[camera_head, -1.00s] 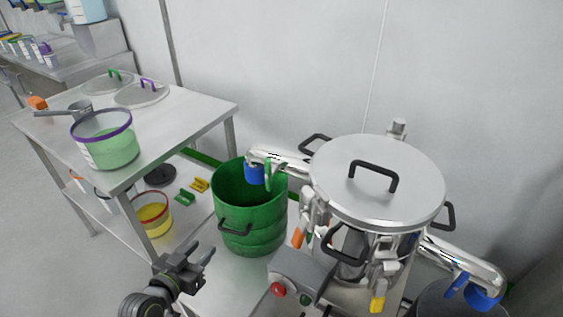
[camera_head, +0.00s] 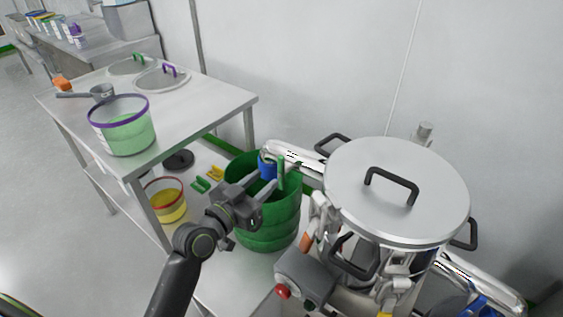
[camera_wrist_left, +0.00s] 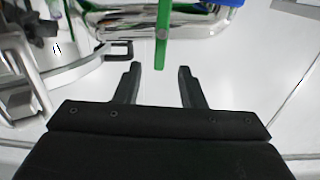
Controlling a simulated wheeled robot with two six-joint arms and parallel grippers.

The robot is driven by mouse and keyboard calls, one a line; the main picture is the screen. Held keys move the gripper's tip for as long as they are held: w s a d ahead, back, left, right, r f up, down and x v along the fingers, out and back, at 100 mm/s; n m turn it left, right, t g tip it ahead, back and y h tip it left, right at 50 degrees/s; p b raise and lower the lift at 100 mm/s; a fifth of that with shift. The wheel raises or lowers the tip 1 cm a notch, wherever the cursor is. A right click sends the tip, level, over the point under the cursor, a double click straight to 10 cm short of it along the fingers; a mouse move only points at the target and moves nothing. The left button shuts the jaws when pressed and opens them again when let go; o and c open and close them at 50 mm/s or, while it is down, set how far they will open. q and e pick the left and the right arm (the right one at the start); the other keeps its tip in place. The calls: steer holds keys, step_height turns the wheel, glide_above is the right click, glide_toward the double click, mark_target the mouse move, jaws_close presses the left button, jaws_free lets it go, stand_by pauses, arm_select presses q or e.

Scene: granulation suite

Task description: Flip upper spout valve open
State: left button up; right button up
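The upper spout (camera_head: 298,157) is a shiny metal pipe leaving the left side of the lidded steel vessel (camera_head: 340,215). It has a blue outlet (camera_head: 267,164) and a green valve handle (camera_head: 282,174). In the left wrist view the green handle (camera_wrist_left: 163,38) points down towards the gap between my fingers. My left gripper (camera_head: 262,186) is open and empty, close to the handle; its fingertips (camera_wrist_left: 160,70) appear just short of the handle's end. I cannot see any contact. My right gripper is not in view.
A green bin (camera_head: 268,237) stands under the spout, partly behind my left gripper. A grey control box (camera_head: 303,278) with a red button is at the vessel's front. A steel table (camera_head: 190,101) with a green-filled tub (camera_head: 124,130) stands left. A lower spout (camera_head: 480,278) is at right.

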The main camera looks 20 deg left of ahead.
mark_target(279, 166)
arm_select(q)
steer(key=x, duration=0.8)
steer(key=shift+f+p, duration=0.1)
steer(key=shift+p, duration=0.3)
jaws_close()
